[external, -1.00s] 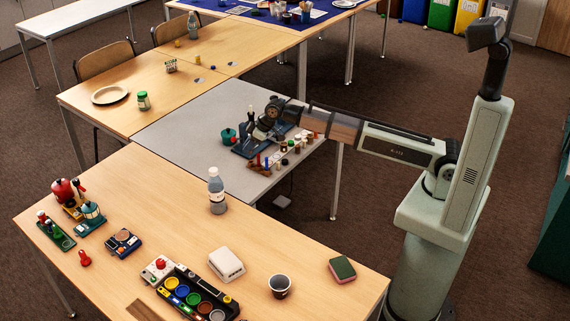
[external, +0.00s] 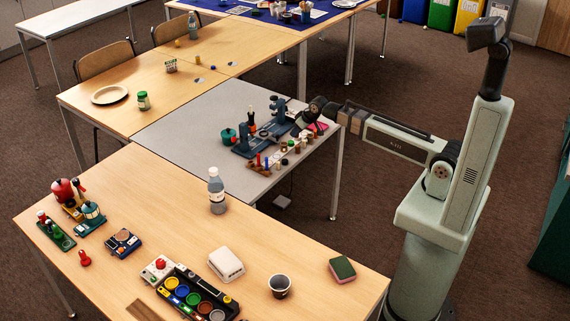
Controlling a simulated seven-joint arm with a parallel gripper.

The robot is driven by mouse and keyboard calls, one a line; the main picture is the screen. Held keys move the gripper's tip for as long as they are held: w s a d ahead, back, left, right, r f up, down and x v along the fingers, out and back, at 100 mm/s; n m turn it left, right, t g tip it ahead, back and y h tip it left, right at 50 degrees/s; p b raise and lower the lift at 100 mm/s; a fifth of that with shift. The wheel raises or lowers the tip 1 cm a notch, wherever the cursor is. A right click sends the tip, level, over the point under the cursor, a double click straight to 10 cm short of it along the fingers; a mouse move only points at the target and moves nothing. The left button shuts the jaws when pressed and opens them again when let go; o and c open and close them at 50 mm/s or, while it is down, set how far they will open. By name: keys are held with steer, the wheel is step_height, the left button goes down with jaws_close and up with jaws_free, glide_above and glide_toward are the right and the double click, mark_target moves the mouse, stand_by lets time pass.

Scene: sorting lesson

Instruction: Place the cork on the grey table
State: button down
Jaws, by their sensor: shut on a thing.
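The grey table (external: 185,128) stands in the middle, between two wooden-topped tables. My gripper (external: 300,129) is over its right part, close behind the right end of a wooden rack (external: 262,168). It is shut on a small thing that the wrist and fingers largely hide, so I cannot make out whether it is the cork. The rack holds several small pieces in red, blue, white and brown. I cannot pick out the cork for sure among them.
A blue stand with dark fittings (external: 246,149) and a green pot (external: 229,137) stand left of my gripper. A pink thing (external: 320,126) lies by the table's right edge. The grey table's left part is clear. A bottle (external: 216,190) stands on the front table.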

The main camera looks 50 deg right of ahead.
stand_by(0.4)
steer(key=s+a+n+y, duration=0.1)
steer(key=s+a+n, duration=0.15)
steer(key=a, duration=1.35)
steer(key=s+a+n+y, duration=0.2)
steer(key=a+n, duration=0.1)
steer(key=a, duration=1.3)
steer(key=n+g+y, duration=0.2)
steer(key=n+g, duration=0.1)
steer(key=n, duration=0.3)
glide_above(193, 258)
steer(key=s+d, duration=0.1)
steer(key=d, duration=0.1)
steer(key=shift+s+a+f, duration=0.1)
steer(key=shift+f, duration=2.05)
steer(key=shift+a+f, duration=0.1)
steer(key=shift+f, duration=2)
steer(key=shift+f, duration=0.1)
steer(key=c, duration=1)
jaws_free()
